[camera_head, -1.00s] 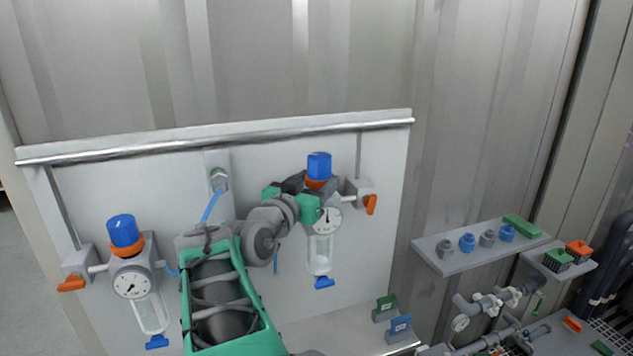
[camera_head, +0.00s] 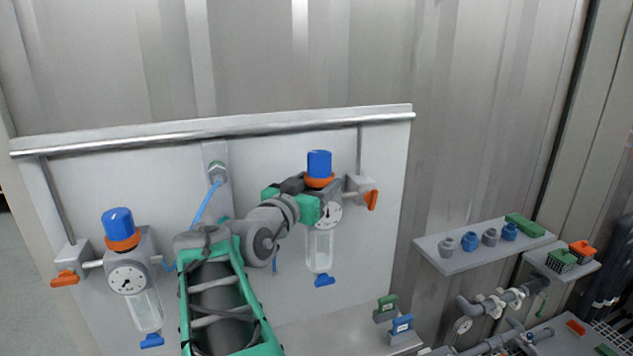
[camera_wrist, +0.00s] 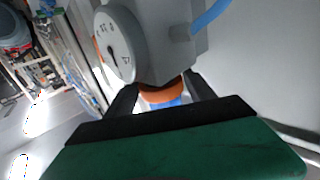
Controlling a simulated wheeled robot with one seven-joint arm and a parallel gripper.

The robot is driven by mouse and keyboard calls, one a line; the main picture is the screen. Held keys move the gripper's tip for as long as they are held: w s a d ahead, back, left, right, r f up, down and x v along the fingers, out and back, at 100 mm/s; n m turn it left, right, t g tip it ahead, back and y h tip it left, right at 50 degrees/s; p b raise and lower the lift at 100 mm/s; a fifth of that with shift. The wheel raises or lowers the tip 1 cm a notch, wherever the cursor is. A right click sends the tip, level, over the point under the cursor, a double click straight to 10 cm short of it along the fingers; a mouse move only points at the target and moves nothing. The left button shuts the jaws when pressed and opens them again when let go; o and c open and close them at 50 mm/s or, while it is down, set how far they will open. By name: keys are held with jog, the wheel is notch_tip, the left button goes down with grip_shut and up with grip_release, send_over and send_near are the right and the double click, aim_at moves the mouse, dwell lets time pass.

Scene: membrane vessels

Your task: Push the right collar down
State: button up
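The right regulator (camera_head: 328,196) carries a blue knob (camera_head: 319,162) with an orange collar (camera_head: 319,182) beneath it, the right collar. My gripper (camera_head: 309,188) reaches it from the lower left, level with the collar. In the wrist view, the dark fingers (camera_wrist: 162,82) lie one on each side of the orange collar (camera_wrist: 160,94), with the blue knob (camera_wrist: 166,103) partly hidden behind the green gripper body. The fingers stand apart with the collar between them. I cannot tell whether they press on it.
The left regulator (camera_head: 127,276) has its own blue knob and orange collar. A blue hose (camera_head: 205,204) runs near my arm. An orange valve handle (camera_head: 372,199) sits right of the right regulator. A shelf (camera_head: 445,264) with grey and blue fittings stands at right.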

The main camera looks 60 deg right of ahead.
aim_at(312, 185)
jog(key=o, duration=0.3)
jog(key=shift+r, duration=0.2)
jog(key=a+b, duration=0.2)
jog(key=a, duration=0.4)
jog(key=shift+a+f, duration=0.1)
jog(key=shift+a, duration=0.8)
